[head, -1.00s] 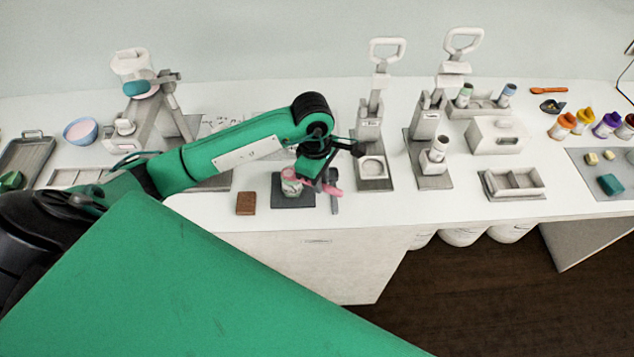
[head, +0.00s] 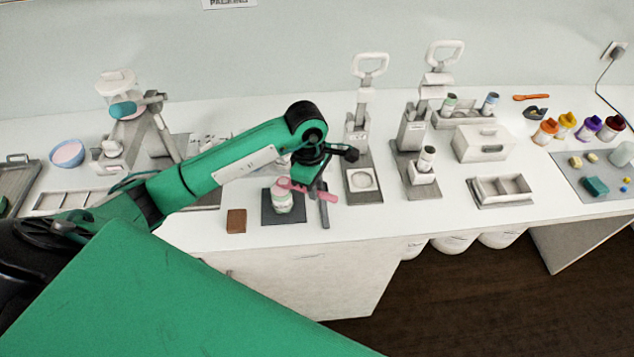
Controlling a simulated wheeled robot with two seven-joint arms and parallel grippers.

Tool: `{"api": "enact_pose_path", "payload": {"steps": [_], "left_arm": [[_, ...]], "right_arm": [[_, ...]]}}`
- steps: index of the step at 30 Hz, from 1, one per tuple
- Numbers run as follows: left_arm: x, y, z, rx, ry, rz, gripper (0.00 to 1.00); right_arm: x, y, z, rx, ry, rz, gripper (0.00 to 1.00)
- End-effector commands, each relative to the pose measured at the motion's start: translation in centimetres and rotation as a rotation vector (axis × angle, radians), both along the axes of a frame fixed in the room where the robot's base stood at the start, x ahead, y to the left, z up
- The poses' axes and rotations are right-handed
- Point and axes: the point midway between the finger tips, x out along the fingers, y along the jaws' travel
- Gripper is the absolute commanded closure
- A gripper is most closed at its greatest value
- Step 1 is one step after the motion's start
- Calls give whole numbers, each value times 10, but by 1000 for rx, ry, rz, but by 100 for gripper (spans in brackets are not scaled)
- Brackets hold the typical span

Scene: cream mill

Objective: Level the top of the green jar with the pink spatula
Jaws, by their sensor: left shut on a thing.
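The green jar (head: 282,203), pale with a greenish label, stands upright on a dark square mat (head: 268,217) near the counter's front edge. My left gripper (head: 308,186) is just right of the jar and above the counter. It is shut on the pink spatula (head: 320,193), which lies nearly flat and points left. The spatula's left end is over or at the jar's top; I cannot tell whether they touch. The jar's top is partly hidden by the spatula. My right gripper is not in view.
A grey flat tool (head: 324,208) lies right of the mat. A brown block (head: 236,220) lies to its left. A lever press (head: 362,180) stands close on the right, with a second press (head: 412,150) beyond. A pink-filled bowl (head: 68,154) is far left.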

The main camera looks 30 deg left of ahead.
Motion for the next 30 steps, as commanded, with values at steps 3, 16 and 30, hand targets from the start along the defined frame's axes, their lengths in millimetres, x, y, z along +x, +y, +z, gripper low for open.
{"api": "enact_pose_path", "payload": {"steps": [3,16,30], "left_arm": [[-8,0,0,1,1,-1,100],[-34,0,0,-1,0,-1,100],[-56,0,8,-1,-1,0,100]], "right_arm": [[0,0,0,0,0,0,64],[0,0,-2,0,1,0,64],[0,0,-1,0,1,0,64]]}}
